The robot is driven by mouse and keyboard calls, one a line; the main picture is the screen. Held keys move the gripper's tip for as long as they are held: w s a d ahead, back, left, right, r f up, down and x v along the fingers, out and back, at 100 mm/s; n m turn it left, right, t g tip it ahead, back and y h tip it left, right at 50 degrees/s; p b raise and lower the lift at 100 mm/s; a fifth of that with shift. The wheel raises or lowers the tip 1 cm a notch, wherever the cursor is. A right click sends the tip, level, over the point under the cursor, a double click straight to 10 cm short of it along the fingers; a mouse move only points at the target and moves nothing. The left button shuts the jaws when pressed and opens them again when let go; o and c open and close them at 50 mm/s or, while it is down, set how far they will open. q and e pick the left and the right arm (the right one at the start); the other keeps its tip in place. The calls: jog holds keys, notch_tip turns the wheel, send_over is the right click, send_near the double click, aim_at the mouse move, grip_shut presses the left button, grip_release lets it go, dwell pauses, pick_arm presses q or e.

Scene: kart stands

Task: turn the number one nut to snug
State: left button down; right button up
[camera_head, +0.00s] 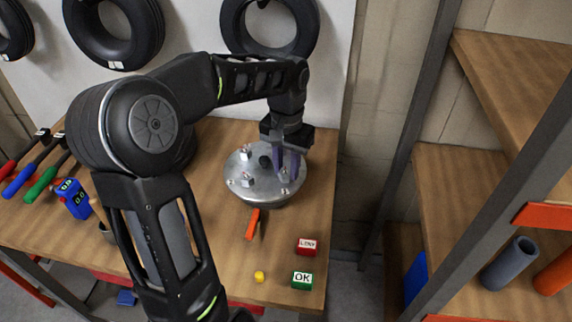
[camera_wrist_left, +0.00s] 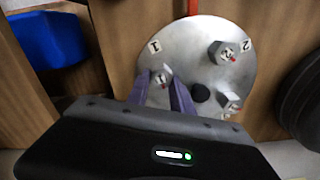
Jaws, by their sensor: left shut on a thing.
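A round metal hub plate (camera_head: 270,196) lies on the wooden bench, with several nuts standing on it around a dark centre. My left gripper (camera_head: 288,174) points down over its right side. In the left wrist view, the purple fingers (camera_wrist_left: 160,77) are shut on the nut (camera_wrist_left: 161,79) beside the "1" mark (camera_wrist_left: 154,46) on the plate (camera_wrist_left: 197,28). The fingers partly hide that nut. A second nut (camera_wrist_left: 221,53) stands near the "2" mark, and another (camera_wrist_left: 229,104) is nearer my gripper. My right gripper is not in view.
An orange strip (camera_head: 253,224) lies at the plate's front edge. A red lettered block (camera_head: 307,246), a green "OK" block (camera_head: 302,280) and a small yellow piece (camera_head: 259,277) sit in front. A blue meter (camera_head: 74,199) stands left. Shelves (camera_head: 470,190) rise at right.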

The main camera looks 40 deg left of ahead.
pick_arm(q)
jog(key=m, duration=0.3)
jog(key=shift+d+m, duration=0.15)
jog(key=shift+m, duration=0.25)
jog(key=m+p, duration=0.1)
jog(key=m, duration=0.3)
jog(key=shift+d, duration=0.1)
jog(key=m, duration=0.5)
jog(key=shift+s+d+p, duration=0.1)
jog(key=shift+p, duration=0.2)
jog(key=m, duration=0.4)
jog(key=shift+s, duration=0.1)
jog(key=c, duration=1.1)
grip_release()
